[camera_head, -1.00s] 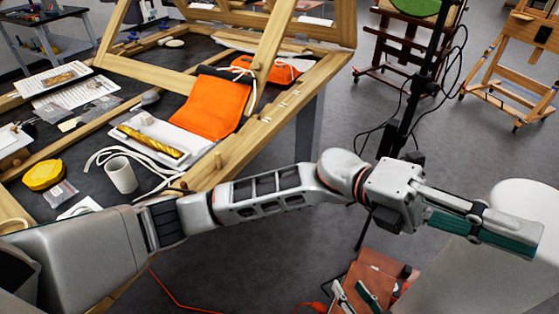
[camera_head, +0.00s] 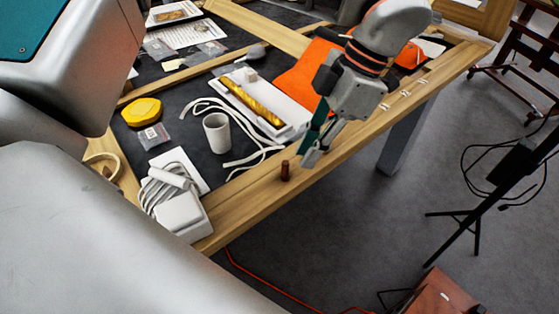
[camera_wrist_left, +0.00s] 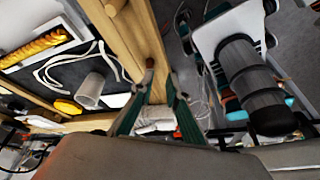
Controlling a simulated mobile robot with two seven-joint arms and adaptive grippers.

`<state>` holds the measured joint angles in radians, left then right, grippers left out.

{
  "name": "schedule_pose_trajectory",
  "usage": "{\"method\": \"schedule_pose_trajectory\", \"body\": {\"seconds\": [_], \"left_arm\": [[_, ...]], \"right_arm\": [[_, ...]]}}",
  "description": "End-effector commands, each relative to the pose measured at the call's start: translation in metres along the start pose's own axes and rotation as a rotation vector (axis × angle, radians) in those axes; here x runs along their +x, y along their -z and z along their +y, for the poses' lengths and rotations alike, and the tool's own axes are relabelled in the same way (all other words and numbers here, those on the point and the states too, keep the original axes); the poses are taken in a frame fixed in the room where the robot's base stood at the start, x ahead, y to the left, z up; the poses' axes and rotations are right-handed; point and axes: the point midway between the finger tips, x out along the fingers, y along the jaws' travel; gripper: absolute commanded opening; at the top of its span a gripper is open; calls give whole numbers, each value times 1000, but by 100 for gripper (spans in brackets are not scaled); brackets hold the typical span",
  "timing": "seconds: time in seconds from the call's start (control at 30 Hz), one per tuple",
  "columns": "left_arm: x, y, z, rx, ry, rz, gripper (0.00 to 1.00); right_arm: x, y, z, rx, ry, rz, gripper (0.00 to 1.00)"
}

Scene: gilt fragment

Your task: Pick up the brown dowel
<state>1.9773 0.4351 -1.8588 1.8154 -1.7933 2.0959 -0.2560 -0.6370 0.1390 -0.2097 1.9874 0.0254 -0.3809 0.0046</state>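The brown dowel (camera_head: 285,171) is a short, dark peg standing upright on the wooden frame edge near the table's front. It also shows in the left wrist view (camera_wrist_left: 150,68), ahead of the fingers. My left gripper (camera_head: 312,150) points down at the frame, just above and right of the dowel in the head view. In the left wrist view its two teal-and-grey fingers (camera_wrist_left: 158,92) are apart, with nothing held between them. My right gripper is not in the head view; teal-and-grey parts at the wrist view's upper right may belong to it, but I cannot tell.
A white cup (camera_head: 216,134), white cord (camera_head: 238,112) and a tray (camera_head: 294,134) with a golden twisted bar (camera_head: 252,102) lie behind the dowel. A white adapter (camera_head: 182,214) sits to its left. The floor (camera_head: 330,245) in front is open.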

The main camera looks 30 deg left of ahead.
Motion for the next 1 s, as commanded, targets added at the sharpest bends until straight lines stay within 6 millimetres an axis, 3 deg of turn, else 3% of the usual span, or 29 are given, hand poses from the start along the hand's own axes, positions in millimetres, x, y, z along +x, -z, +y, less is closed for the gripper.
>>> {"method": "schedule_pose_trajectory", "body": {"seconds": [0.2, 0.57, 0.83, 1.0], "left_arm": [[2, 7, 11, -39, -30, 10, 15], [32, 8, 12, -37, -29, 9, 15], [70, 9, 14, -36, -28, 9, 15], [75, 9, 14, -36, -30, 7, 15]], "right_arm": [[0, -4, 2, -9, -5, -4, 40], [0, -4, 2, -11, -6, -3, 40], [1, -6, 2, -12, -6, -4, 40], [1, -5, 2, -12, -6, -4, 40]]}}
